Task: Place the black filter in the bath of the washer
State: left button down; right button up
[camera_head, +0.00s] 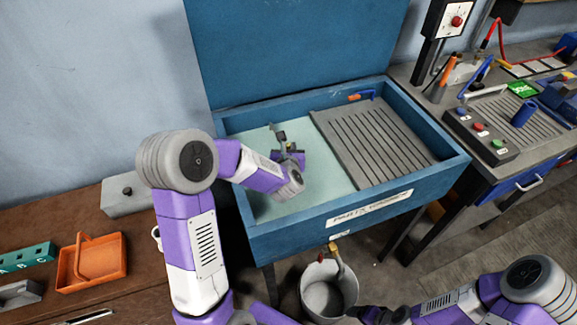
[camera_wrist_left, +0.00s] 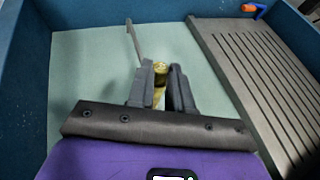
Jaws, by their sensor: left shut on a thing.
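The washer (camera_head: 355,232) is a blue open box with a raised lid. Its pale green bath floor (camera_head: 330,178) shows on the left and also in the left wrist view (camera_wrist_left: 82,75). My left gripper (camera_head: 286,143) is inside the bath, low over the floor. In the left wrist view its fingers (camera_wrist_left: 164,88) are shut on a small brass-coloured piece (camera_wrist_left: 160,69). I cannot tell whether this piece belongs to the black filter; no separate black filter shows clearly. My right gripper (camera_head: 372,314) is at the bottom edge, its jaws unclear.
A grey slatted rack (camera_head: 375,138) covers the washer's right side, with a blue and orange tool (camera_head: 362,96) behind it. A bucket (camera_head: 328,292) stands below the front. An orange basket (camera_head: 92,265) is on the left bench. A control box (camera_head: 481,134) sits on the right bench.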

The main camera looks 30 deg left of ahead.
pick_arm(q)
notch_tip(320, 180, down, 6)
jog(key=b, duration=0.1)
dwell(0.4)
jog(key=shift+f, duration=0.1)
jog(key=shift+f+b, duration=0.15)
jog(key=shift+b, duration=0.2)
jog(key=c, duration=1)
grip_release()
jog(key=shift+c, duration=0.2)
jog(key=p+v, duration=0.1)
jog(key=v, duration=0.6)
jog(key=shift+s+r, duration=0.3)
